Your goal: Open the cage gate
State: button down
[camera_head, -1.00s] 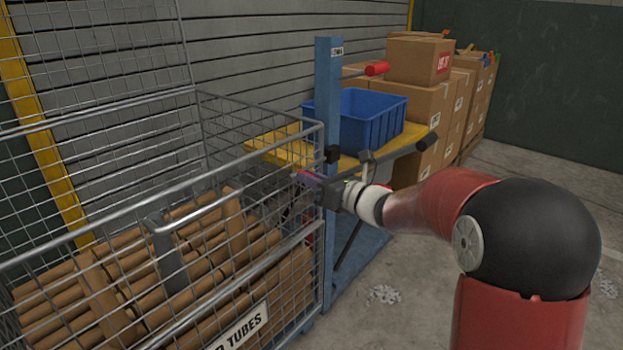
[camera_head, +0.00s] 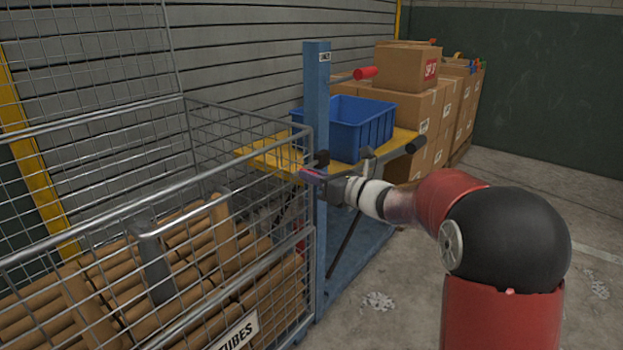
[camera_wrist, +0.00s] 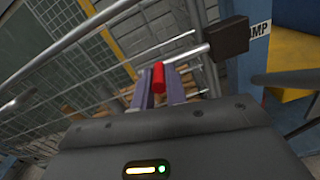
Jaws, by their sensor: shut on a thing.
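The wire cage (camera_head: 215,185) stands at the left, filled with brown cardboard tubes (camera_head: 190,250). Its front mesh side, with a white TUBES label (camera_head: 236,332), meets the corner by the blue post; I see no clear gap there. My gripper (camera_head: 312,174) is at that corner, near the top rail. In the wrist view its two purple fingers (camera_wrist: 160,88) are shut on a small red grip (camera_wrist: 158,77). A metal rod with a dark block (camera_wrist: 228,38) is just beyond the fingers. How the red grip joins the cage is hidden.
A blue post (camera_head: 316,110) stands beside the cage corner. Behind my gripper is a yellow-topped lift table (camera_head: 262,155) with a blue bin (camera_head: 350,128). Stacked cartons (camera_head: 408,68) stand at the back. Open concrete floor (camera_head: 560,180) lies to the right.

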jog(key=s+d+f+b, duration=0.1)
jog(key=b, duration=0.2)
jog(key=shift+d+f, duration=0.1)
jog(key=shift+f, duration=0.1)
jog(key=shift+w+d+r+p, duration=0.1)
jog(key=shift+r+p, duration=0.25)
jog(key=shift+d+f, duration=0.1)
jog(key=shift+d, duration=0.15)
jog(key=shift+d+f, duration=0.1)
jog(key=shift+s+d+f+b, duration=0.1)
jog(key=shift+s+b, duration=0.1)
jog(key=shift+b, duration=0.3)
jog(key=c, duration=1.4)
grip_release()
jog(key=shift+c, duration=0.2)
jog(key=shift+o, duration=0.2)
jog(key=shift+r, duration=0.25)
